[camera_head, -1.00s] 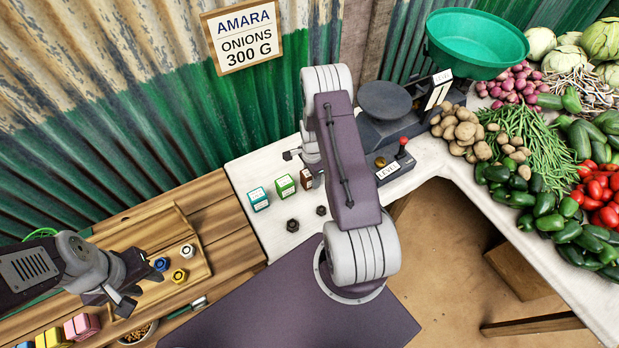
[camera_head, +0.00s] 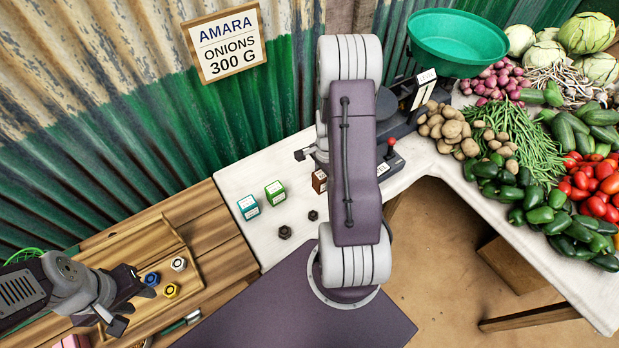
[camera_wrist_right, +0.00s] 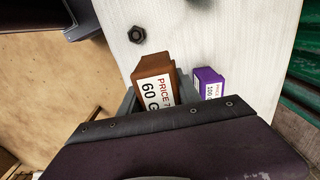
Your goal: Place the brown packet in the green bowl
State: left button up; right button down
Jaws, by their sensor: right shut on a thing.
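The brown packet (camera_head: 319,181), with a white label, shows at the left edge of my right arm in the head view. In the right wrist view the packet (camera_wrist_right: 153,76) sits between the fingers of my right gripper (camera_wrist_right: 157,94), which is shut on it. In the head view most of that gripper is hidden behind my arm. The green bowl (camera_head: 458,40) sits on top of the scale, up and right of the packet. My left gripper (camera_head: 128,301) is apart from these, at lower left over the wooden tray, its fingers spread and empty.
Teal (camera_head: 248,207) and green (camera_head: 275,191) packets and dark nuts (camera_head: 285,232) stand on the white counter (camera_head: 240,180). A purple packet (camera_wrist_right: 209,82) is beside the brown one in the wrist view. Potatoes (camera_head: 450,130) and vegetables crowd the bowl's right. The scale's lever (camera_head: 391,145) stands in front.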

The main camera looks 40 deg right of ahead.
jog(key=shift+s+d+r, duration=0.2)
jog(key=shift+s+r, duration=0.25)
jog(key=shift+s, duration=0.25)
jog(key=shift+s+d+r, duration=0.2)
jog(key=shift+s+r, duration=0.2)
jog(key=shift+s, duration=0.25)
